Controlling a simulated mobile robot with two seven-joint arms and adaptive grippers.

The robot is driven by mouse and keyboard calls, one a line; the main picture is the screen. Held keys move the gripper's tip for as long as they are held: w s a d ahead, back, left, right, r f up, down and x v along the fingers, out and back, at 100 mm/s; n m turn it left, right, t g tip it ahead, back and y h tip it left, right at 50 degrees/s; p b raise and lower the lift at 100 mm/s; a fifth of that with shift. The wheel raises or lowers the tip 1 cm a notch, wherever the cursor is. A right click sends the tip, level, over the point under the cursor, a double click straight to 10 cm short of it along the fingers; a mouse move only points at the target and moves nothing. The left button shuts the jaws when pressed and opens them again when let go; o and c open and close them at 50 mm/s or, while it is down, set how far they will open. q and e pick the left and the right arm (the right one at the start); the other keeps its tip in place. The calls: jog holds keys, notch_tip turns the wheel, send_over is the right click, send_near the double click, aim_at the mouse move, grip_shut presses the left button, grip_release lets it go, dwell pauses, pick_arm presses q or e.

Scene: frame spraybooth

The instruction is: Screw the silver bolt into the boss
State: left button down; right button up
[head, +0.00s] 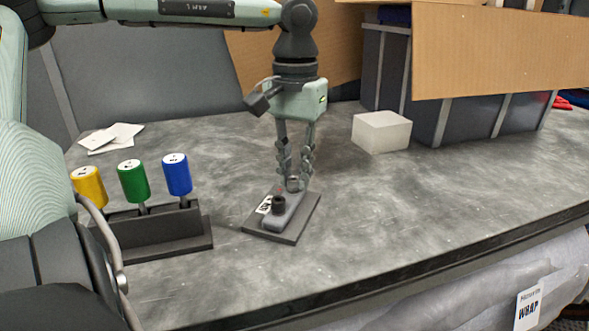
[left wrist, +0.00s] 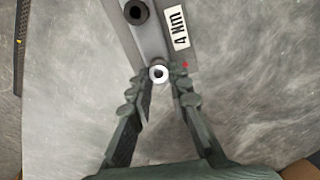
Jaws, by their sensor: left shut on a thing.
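The silver bolt (left wrist: 159,73) shows its round head with a dark centre in the left wrist view, at the end of a grey block (left wrist: 155,40). In the head view the bolt (head: 293,184) stands upright at the block's far end. My left gripper (head: 294,178) points straight down over it, its fingertips (left wrist: 160,76) shut on the bolt's head from both sides. The boss under the bolt is hidden, so I cannot tell how deep the bolt sits. A black round part with a dark hole (left wrist: 137,12) stands at the block's other end. My right gripper is out of view.
The block is on a dark base plate (head: 262,232) with a "4 Nm" label (left wrist: 180,27). Yellow (head: 88,186), green (head: 133,181) and blue (head: 176,174) handled tools stand in a rack (head: 160,238) at left. A white block (head: 381,131) and grey crate (head: 455,120) stand behind right.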

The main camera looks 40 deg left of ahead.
pick_arm(q)
jog(key=m, duration=0.4)
jog(key=shift+d+m, duration=0.15)
jog(key=shift+m, duration=0.15)
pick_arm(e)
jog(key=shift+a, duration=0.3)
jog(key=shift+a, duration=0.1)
